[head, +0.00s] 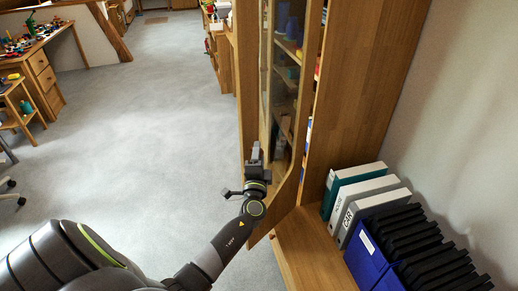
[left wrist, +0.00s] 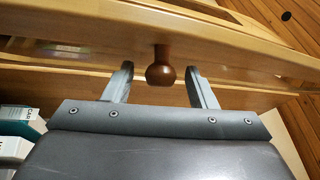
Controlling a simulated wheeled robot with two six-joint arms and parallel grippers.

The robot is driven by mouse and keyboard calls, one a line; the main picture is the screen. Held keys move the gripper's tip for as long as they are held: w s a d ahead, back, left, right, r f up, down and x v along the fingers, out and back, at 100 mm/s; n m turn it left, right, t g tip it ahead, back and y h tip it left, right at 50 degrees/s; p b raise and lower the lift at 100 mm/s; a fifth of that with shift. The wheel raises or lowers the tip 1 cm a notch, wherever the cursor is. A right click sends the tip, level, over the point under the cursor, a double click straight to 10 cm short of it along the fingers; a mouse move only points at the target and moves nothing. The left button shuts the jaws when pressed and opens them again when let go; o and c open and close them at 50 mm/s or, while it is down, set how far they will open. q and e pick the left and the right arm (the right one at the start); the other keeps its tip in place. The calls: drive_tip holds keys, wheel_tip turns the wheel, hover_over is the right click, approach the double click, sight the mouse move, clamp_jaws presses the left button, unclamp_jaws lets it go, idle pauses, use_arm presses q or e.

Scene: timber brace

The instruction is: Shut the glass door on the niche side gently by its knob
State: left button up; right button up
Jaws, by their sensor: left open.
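The glass door (head: 283,75) of the wooden cabinet stands partly open in the head view, with its wood frame and glass pane showing. Its brown round knob (left wrist: 161,70) shows in the left wrist view, fixed to the door's wooden frame (left wrist: 230,48). My left gripper (left wrist: 162,84) is open, with one finger on each side of the knob and a gap on both sides. In the head view my left gripper (head: 255,158) is at the door's frame and hides the knob. My right gripper is not in view.
A wooden bench (head: 310,245) right of the door holds several binders (head: 365,195) and a blue file box (head: 372,262) with black folders. Cabinet shelves behind the glass hold small items. Grey floor (head: 150,130) left of the door is clear. A desk (head: 38,70) stands far left.

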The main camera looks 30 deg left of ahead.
use_arm(q)
drive_tip(key=shift+x, duration=0.8)
drive_tip(key=shift+c, duration=0.2)
clamp_jaws()
